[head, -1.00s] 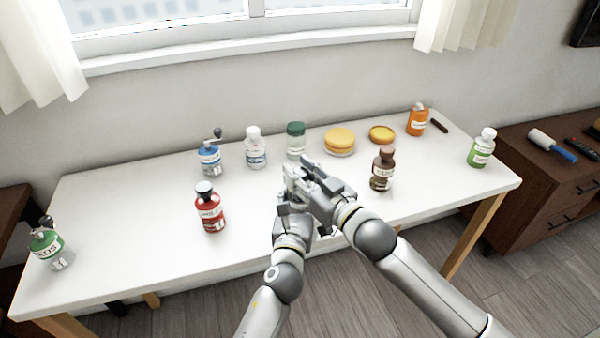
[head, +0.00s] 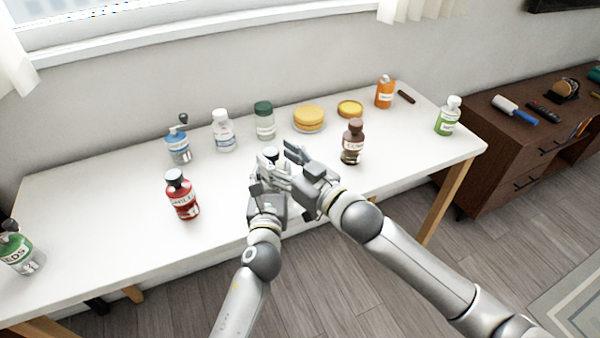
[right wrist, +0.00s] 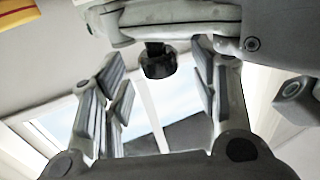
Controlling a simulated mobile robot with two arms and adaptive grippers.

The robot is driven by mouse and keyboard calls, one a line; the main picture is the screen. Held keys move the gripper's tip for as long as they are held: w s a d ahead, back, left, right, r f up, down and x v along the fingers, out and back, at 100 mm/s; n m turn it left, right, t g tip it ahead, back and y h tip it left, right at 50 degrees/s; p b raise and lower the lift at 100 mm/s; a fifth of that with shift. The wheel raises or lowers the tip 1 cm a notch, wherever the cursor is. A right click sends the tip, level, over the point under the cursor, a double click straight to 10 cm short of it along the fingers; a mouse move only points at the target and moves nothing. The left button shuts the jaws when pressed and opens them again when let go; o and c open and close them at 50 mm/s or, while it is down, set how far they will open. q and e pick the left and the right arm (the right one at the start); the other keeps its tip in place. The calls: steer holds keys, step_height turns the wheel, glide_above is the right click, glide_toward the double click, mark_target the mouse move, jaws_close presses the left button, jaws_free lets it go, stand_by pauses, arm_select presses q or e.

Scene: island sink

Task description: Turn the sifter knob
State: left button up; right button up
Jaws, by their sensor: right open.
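My two grippers meet over the front middle of the white table (head: 110,225). My right gripper (head: 288,160) is open, with its fingers near my left gripper (head: 264,184). In the right wrist view a short black knob (right wrist: 158,65) shows between the spread fingers of my right gripper (right wrist: 160,95), with space on both sides. Grey metal parts lie across the top of that view. A small dark-topped piece (head: 270,153) shows just behind the grippers in the head view. The sifter's body is not clear there, and I cannot tell whether my left gripper grips it.
A red bottle (head: 182,195) stands left of my grippers and a brown bottle (head: 352,145) right. Behind are a blue-labelled grinder (head: 178,142), a white bottle (head: 223,132), a green-capped jar (head: 264,122) and a yellow stack (head: 309,117). A dark cabinet (head: 490,165) stands at right.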

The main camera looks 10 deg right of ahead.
steer(key=v, duration=0.9)
steer(key=w+a+n+g+y, duration=0.3)
steer(key=a+n+g+y, duration=0.1)
steer(key=n+g+y, duration=0.15)
steer(key=w+d+n+g, duration=0.2)
steer(key=w+d+g, duration=0.15)
steer(key=d, duration=0.45)
steer(key=shift+y, duration=0.45)
steer(key=x, duration=1.1)
steer(key=shift+s+a, duration=0.15)
steer(key=shift+a, duration=0.1)
